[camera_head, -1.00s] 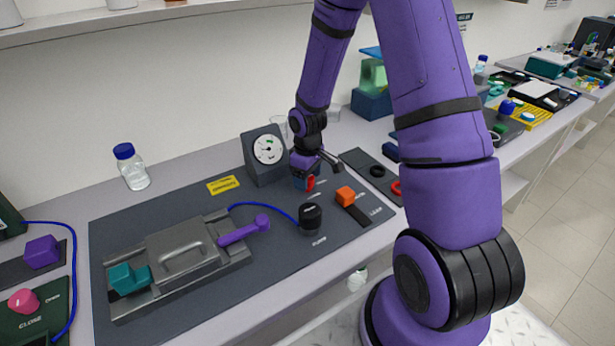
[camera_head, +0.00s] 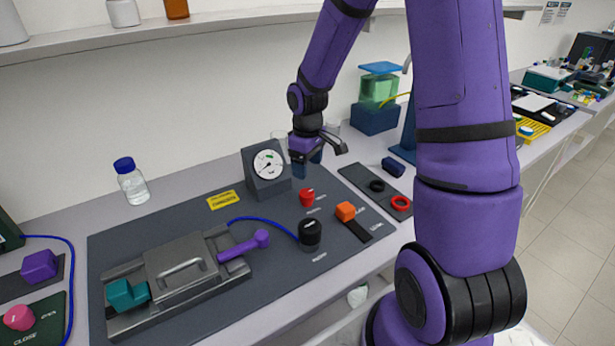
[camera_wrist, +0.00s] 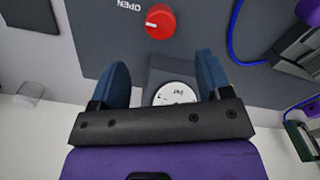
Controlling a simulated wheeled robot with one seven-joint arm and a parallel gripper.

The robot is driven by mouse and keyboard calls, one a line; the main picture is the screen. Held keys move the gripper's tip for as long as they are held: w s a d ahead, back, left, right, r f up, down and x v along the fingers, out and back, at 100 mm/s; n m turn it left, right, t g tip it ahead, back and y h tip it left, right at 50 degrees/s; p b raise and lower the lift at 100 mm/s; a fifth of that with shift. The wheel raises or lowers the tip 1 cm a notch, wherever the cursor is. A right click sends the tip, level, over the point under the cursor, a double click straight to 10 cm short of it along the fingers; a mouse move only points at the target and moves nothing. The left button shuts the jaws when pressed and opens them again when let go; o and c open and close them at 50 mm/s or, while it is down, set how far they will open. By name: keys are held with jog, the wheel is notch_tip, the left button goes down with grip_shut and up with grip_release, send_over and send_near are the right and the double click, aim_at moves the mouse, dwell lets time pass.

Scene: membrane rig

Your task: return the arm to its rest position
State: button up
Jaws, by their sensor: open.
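My gripper (camera_head: 306,166) hangs above the back of the dark rig mat (camera_head: 345,270), just right of the pressure gauge (camera_head: 267,165). In the wrist view my gripper (camera_wrist: 161,82) shows two blue fingers spread apart with nothing between them. The red knob (camera_head: 307,197) stands on the mat below and in front of it, apart from the fingers. The red knob also shows in the wrist view (camera_wrist: 160,21), beyond the fingertips, next to an "OPEN" label. The gauge face (camera_wrist: 175,93) is partly hidden behind my gripper there.
A metal clamp cell (camera_head: 180,268) with a purple lever, a black knob (camera_head: 310,233) and an orange lever (camera_head: 346,211) are on the mat. A capped bottle (camera_head: 131,182) stands behind left. Rings lie on a dark strip (camera_head: 362,176) at right. A shelf (camera_head: 190,35) runs above.

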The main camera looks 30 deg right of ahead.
jog(key=shift+r, duration=0.65)
jog(key=s+a+r+m+t+h, duration=0.1)
jog(key=s+a+r, duration=0.1)
jog(key=s+r, duration=0.5)
jog(key=s+a+r+m+t, duration=0.2)
jog(key=s+r, duration=0.1)
jog(key=r, duration=0.7)
jog(key=s+a+r+m+t, duration=0.1)
jog(key=s+r, duration=0.3)
jog(key=s, duration=0.3)
jog(key=s+a+r+m+t+y, duration=0.1)
jog(key=s+a+r, duration=0.1)
jog(key=s+r, duration=0.2)
jog(key=s, duration=0.3)
jog(key=shift+s, duration=0.3)
